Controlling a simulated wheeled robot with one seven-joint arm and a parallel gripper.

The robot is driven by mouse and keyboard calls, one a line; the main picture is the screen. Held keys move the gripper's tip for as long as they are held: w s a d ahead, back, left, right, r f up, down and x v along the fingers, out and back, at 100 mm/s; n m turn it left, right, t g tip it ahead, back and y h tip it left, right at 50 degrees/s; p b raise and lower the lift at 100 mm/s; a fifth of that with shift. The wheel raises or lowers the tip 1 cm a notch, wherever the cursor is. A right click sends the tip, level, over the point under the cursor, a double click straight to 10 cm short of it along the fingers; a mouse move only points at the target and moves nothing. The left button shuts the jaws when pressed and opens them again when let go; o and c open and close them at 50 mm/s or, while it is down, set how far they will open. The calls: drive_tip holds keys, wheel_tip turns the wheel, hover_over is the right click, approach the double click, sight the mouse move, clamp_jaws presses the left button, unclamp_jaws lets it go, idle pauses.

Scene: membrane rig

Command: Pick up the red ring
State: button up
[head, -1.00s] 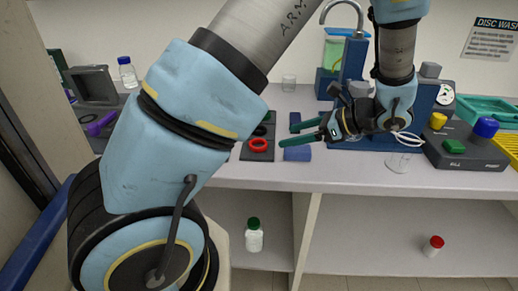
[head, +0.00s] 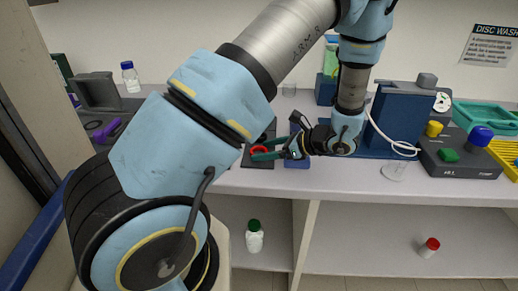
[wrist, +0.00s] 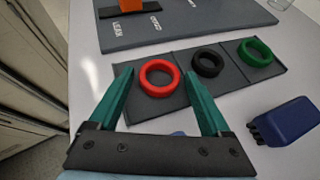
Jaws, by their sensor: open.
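The red ring (wrist: 160,78) lies flat on a dark grey plate (wrist: 140,109) in the wrist view, in a row with a black ring (wrist: 207,64) and a green ring (wrist: 255,52). In the head view the red ring (head: 258,149) is partly hidden by my gripper (head: 270,148). My gripper, with green fingers, is open and empty. In the wrist view its fingertips (wrist: 160,72) lie on either side of the red ring in the picture. I cannot tell how high they are above the plate.
A blue block (wrist: 285,120) lies right of the plate in the wrist view. A large dark board (wrist: 190,25) with an orange part lies beyond. In the head view a blue rig (head: 402,115) and a grey button box (head: 460,160) stand to the right.

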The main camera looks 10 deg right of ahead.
drive_tip(key=shift+c, duration=0.4)
drive_tip(key=c, duration=1)
drive_tip(key=shift+r, duration=0.1)
drive_tip(key=shift+c, duration=0.2)
wheel_tip(320, 180, up, 10)
drive_tip(key=b, duration=0.2)
drive_tip(key=shift+b, duration=0.35)
